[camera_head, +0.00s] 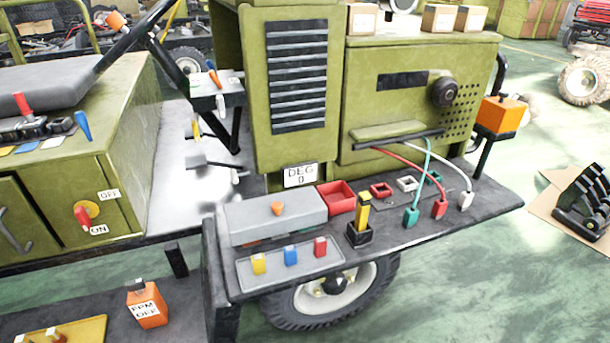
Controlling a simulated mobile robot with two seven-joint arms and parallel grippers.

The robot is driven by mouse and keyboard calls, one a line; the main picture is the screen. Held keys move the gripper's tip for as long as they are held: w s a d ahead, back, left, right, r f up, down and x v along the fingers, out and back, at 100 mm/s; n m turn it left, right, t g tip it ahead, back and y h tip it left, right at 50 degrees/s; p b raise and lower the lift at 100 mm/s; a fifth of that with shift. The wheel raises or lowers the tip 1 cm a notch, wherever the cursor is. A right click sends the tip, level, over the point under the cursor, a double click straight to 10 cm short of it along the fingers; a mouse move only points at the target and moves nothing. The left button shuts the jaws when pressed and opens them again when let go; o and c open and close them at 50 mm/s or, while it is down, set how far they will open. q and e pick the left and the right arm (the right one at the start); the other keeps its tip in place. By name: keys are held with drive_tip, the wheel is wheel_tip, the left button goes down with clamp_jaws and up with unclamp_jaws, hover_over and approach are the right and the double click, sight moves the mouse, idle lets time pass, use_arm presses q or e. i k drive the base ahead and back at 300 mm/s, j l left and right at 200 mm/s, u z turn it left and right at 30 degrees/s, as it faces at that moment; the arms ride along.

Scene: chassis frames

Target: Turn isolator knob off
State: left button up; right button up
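The isolator knob (84,214) has a red handle on a round yellow base. It is on the front face of the green cabinet (135,140) at the left. A white OFF label (109,194) is to its upper right, and a white ON label (99,229) is just below and right. The red handle points downward, with its lower end beside the ON label. Neither of my grippers can be made out in the head view, and nothing is seen touching the knob.
A dark shelf (470,200) at the right carries a grey box (275,215), a red tray (341,190) and coloured plugs with cables. An orange block marked PPM OFF (147,304) stands low at the front. The space directly before the knob looks clear.

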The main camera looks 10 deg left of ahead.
sight(81, 214)
drive_tip(key=u, duration=1.7)
drive_tip(key=i+j+u, duration=0.2)
drive_tip(key=j, duration=0.35)
drive_tip(key=i+j+u, duration=0.2)
drive_tip(key=i+j, duration=0.2)
